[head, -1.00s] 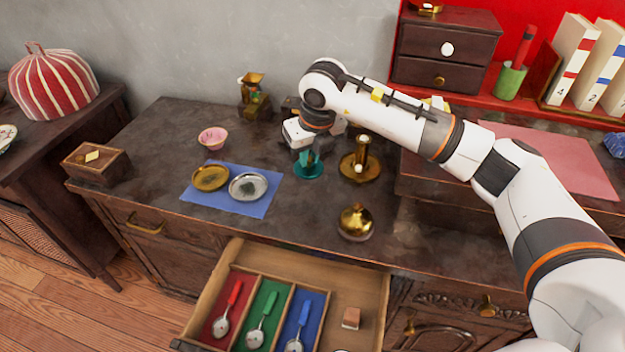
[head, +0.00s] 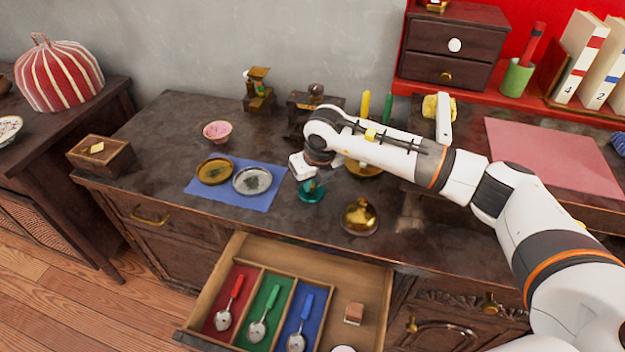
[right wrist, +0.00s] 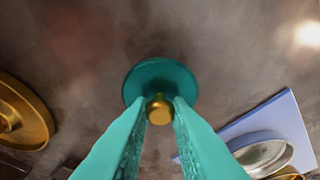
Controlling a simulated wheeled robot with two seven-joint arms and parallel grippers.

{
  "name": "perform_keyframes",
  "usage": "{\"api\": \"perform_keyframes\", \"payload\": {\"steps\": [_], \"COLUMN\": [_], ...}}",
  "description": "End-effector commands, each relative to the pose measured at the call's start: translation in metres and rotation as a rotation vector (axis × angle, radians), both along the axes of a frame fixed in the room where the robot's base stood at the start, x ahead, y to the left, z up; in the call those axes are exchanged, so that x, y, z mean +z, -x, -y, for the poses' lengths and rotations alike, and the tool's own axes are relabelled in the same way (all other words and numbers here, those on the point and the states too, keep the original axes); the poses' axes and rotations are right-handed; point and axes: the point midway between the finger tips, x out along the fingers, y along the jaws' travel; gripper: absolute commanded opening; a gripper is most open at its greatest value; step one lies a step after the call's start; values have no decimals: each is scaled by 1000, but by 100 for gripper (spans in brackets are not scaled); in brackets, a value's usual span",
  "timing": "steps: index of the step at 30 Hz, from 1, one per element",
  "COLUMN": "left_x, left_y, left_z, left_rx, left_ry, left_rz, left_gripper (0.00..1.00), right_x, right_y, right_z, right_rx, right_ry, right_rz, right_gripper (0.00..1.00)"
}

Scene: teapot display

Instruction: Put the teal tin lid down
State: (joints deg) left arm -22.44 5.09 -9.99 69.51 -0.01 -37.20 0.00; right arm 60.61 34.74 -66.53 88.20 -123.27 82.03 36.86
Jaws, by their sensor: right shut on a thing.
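The teal tin lid (head: 311,192) is a round disc with a small gold knob, to the right of the blue mat (head: 228,200) in the head view. My right gripper (head: 309,180) is above it. In the right wrist view, the gripper's teal fingers (right wrist: 158,112) are closed on the gold knob, and the lid (right wrist: 150,78) shows flat beyond them. I cannot tell whether the lid touches the dark countertop (head: 150,130) or hangs just above it. My left gripper is not in view.
A gold dish (head: 213,171) and a silver dish (head: 252,181) lie on the mat. A gold domed lid (head: 360,218) stands right of the teal lid, with a brass piece (head: 365,168) behind. An open drawer (head: 235,247) with spoons juts out in front.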

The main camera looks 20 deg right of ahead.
Motion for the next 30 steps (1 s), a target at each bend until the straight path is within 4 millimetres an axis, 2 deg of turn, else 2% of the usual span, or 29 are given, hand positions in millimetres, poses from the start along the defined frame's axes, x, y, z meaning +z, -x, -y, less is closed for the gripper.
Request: {"api": "perform_keyframes", "payload": {"steps": [6,7,11,23,26,30], "left_x": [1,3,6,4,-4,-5], "left_y": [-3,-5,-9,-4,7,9], "left_z": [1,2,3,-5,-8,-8], "left_rx": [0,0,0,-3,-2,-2], "left_ry": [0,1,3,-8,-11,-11], "left_rz": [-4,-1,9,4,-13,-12], "left_gripper": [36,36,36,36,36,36], "right_x": [-2,-2,-2,1,17,47], "right_y": [0,0,0,0,3,11], "right_z": [0,0,0,0,1,2], "right_rx": [0,0,0,0,2,2], "right_ry": [0,0,0,0,1,-1], "right_rz": [0,0,0,0,5,6], "right_gripper": [0,19,39,39,39,39]}}
